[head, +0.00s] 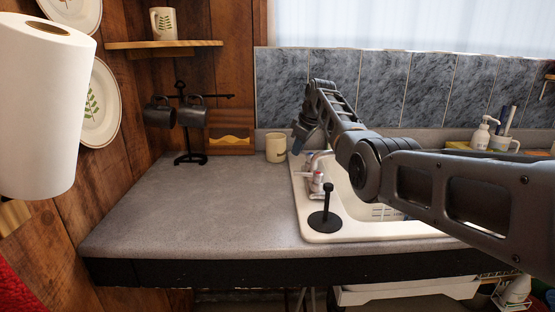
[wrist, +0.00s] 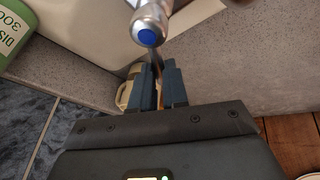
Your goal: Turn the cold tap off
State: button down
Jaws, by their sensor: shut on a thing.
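In the wrist view the cold tap (wrist: 147,30) shows as a chrome handle with a blue end cap. My gripper (wrist: 158,68) is at this handle, its dark fingers close together and shut on it. The fingers hide the exact contact. In the head view my gripper (head: 299,138) reaches down at the back left of the white sink (head: 306,217). The cold tap cannot be made out there. A chrome tap fitting with a reddish mark (head: 317,183) stands on the sink's left rim.
A cream mug (head: 276,148) stands close to my gripper on the left. A black upright holder (head: 326,212) stands at the sink's front left. A mug tree (head: 187,125) is further left. The grey counter (head: 190,205) is clear. Soap bottles (head: 481,134) stand back right.

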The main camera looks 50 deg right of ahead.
jog(key=n, duration=0.1)
jog(key=n+y, duration=0.1)
jog(key=shift+s+a+n, duration=0.3)
jog(key=shift+a, duration=0.05)
jog(key=shift+s+a+n+y+b, duration=0.2)
jog(key=shift+a+n+y+b, duration=0.15)
jog(key=shift+n, duration=0.5)
jog(key=shift+s+a+n+y+b, duration=0.2)
jog(key=shift+n+y+b, duration=0.25)
jog(key=shift+n, duration=0.4)
jog(key=c, duration=1.1)
grip_release()
jog(key=shift+c, duration=0.2)
jog(key=shift+r, duration=0.1)
jog(key=v, duration=0.7)
jog(key=shift+r+b, duration=0.3)
jog(key=shift+b, duration=0.15)
jog(key=shift+s+f, duration=0.1)
jog(key=shift+s, duration=0.1)
